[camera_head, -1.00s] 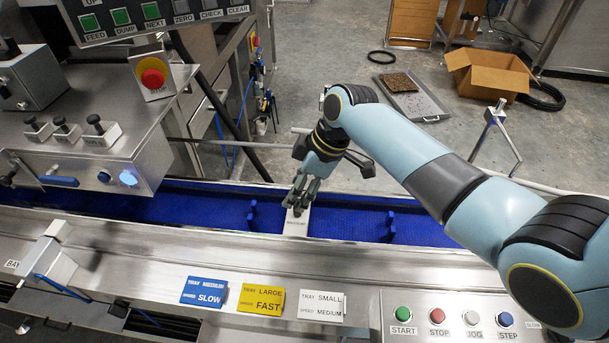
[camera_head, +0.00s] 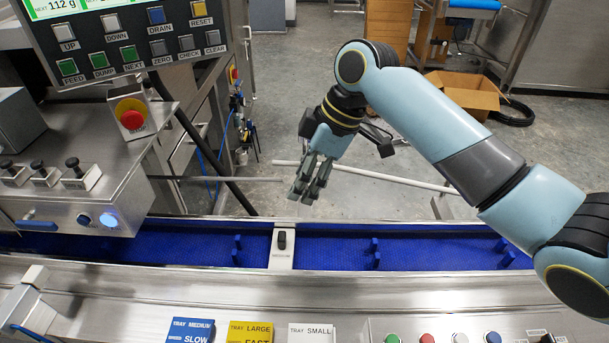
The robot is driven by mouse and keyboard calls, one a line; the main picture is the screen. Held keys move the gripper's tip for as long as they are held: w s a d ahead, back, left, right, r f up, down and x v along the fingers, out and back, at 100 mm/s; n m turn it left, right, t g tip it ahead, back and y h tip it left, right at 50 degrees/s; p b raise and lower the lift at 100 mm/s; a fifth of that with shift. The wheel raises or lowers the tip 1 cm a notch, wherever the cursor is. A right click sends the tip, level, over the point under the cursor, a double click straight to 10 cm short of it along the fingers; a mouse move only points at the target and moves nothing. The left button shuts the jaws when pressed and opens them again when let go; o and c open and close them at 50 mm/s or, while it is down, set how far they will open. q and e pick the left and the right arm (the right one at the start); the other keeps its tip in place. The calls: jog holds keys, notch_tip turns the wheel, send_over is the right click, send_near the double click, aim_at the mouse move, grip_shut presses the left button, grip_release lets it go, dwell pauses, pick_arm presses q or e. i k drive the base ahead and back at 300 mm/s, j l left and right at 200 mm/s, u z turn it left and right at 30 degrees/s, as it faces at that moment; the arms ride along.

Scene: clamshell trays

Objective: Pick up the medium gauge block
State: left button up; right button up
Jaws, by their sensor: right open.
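The medium gauge block (camera_head: 281,259) is a pale metal block with a black knob and a small label that appears to read MEDIUM. It sits upright across the blue conveyor channel (camera_head: 180,248), near the middle of the view. My right gripper (camera_head: 309,190) is open and empty. It hangs above and beyond the block, slightly right of it, fingers pointing down and clear of the knob. My left gripper is not in view.
Several small blocks with black knobs (camera_head: 80,178) stand on the steel cabinet at left, below a button panel (camera_head: 130,40). Blue flights (camera_head: 376,252) rise from the belt. Coloured tray cards (camera_head: 250,332) and push buttons line the front ledge.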

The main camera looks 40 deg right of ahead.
aim_at(283, 241)
jog(key=k+j, duration=0.75)
jog(key=k, duration=0.1)
